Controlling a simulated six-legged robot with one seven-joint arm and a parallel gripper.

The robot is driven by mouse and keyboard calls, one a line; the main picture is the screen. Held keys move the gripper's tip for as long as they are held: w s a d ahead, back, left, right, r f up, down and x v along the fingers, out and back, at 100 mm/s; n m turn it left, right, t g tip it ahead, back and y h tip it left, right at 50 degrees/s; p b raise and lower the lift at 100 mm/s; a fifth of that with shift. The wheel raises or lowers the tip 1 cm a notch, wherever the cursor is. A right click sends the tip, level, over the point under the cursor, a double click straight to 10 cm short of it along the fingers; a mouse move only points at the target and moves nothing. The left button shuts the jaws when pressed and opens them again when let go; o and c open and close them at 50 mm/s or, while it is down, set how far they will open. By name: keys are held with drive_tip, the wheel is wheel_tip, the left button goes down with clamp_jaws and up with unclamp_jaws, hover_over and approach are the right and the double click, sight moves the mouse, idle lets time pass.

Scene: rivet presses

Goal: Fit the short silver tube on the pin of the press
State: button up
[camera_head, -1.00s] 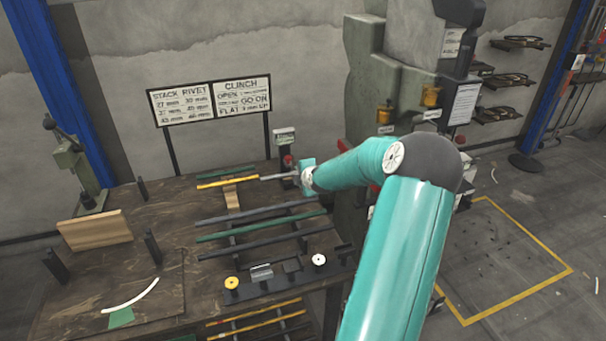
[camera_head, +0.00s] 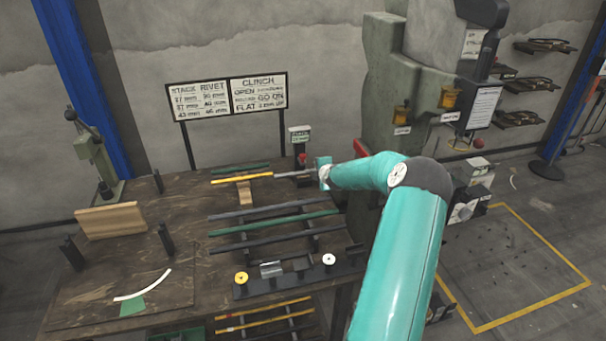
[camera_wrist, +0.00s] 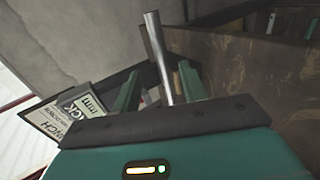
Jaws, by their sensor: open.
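My gripper (camera_wrist: 160,90) has its two green fingers apart, with a slim silver rod (camera_wrist: 157,55) standing between them in the wrist view. I cannot tell whether this rod is part of my tool or a loose piece. In the head view my gripper (camera_head: 318,173) is above the back right of the bench, with a thin silver length (camera_head: 292,175) at its left. A short shiny silver piece (camera_head: 271,269), possibly the short silver tube, sits on the front black rail. The large grey-green press (camera_head: 385,85) stands at the right; I cannot make out its pin.
The wooden bench (camera_head: 185,235) carries long yellow, green and grey bars on racks. A yellow spool (camera_head: 241,278) and a white spool (camera_head: 329,260) flank the silver piece. A small green press (camera_head: 95,155) stands at the left. A sign (camera_head: 228,97) stands behind the bench.

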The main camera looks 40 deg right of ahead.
drive_tip(key=x, duration=0.4)
drive_tip(key=shift+d+f, duration=0.15)
drive_tip(key=shift+f, duration=0.1)
drive_tip(key=shift+c, duration=0.2)
clamp_jaws()
drive_tip(key=shift+r, duration=0.2)
